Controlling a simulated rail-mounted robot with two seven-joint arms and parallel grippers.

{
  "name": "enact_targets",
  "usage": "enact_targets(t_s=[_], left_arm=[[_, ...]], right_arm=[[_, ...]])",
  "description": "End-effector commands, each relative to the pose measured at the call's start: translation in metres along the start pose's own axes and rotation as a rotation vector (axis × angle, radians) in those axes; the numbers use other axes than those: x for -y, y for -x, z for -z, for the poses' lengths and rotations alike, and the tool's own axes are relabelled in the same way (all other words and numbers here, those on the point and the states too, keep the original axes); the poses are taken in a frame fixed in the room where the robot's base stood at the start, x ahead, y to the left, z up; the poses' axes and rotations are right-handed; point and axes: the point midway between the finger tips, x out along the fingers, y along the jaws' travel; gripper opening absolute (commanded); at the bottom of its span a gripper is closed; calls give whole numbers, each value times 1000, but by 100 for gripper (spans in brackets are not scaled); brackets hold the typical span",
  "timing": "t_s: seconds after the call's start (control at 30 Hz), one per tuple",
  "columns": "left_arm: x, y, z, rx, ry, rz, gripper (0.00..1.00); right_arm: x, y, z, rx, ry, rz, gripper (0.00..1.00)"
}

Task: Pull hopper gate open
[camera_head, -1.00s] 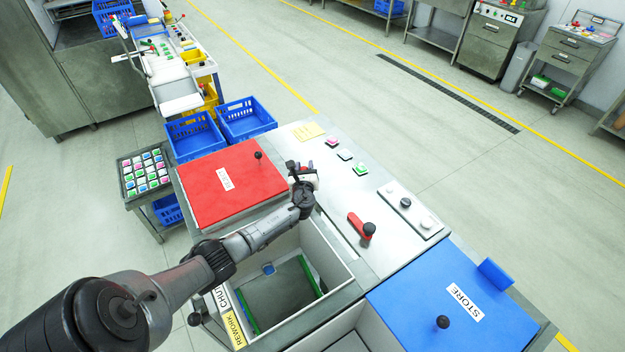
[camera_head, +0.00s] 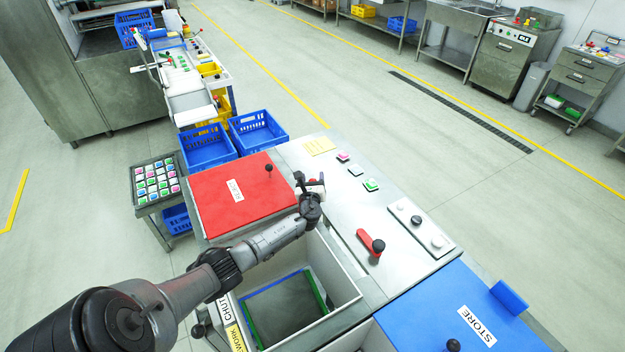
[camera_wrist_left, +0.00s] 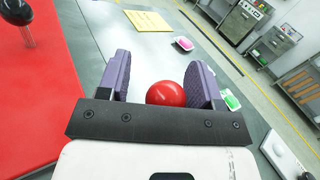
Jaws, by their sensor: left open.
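My left gripper (camera_head: 309,183) is over the metal top, just right of the red lid (camera_head: 228,194). In the left wrist view its two purple-grey fingers (camera_wrist_left: 160,72) are apart, with a red ball-shaped knob (camera_wrist_left: 166,94) showing between them, nearer the right finger. Whether either finger touches the knob cannot be told. What the knob is fixed to is hidden behind the gripper's dark crossbar. In the head view the gripper covers this spot. No part is clearly recognisable as the hopper gate. My right gripper is not in view.
The red lid's black knob (camera_head: 269,168) stands close left of the gripper. A red lever (camera_head: 370,243), push buttons (camera_head: 356,170) and a yellow note (camera_head: 319,146) are on the top. An open bin (camera_head: 285,310) lies below my arm; the blue STORE lid (camera_head: 455,310) is at right.

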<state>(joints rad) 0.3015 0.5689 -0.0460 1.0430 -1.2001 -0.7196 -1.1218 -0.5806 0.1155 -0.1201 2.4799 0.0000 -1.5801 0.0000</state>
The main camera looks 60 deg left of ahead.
Motion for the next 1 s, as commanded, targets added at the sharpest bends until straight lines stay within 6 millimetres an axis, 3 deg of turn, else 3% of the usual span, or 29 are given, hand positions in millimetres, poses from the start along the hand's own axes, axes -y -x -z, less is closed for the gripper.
enact_targets(t_s=[0.17,0.33,0.7,1.0], left_arm=[[1,1,-1,1,1,2,59],[2,15,-4,-2,-1,4,59],[2,85,-5,-3,1,2,59],[1,127,-2,-1,0,1,59]], right_arm=[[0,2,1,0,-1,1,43],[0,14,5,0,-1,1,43],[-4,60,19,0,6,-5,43],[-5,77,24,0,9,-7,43]])
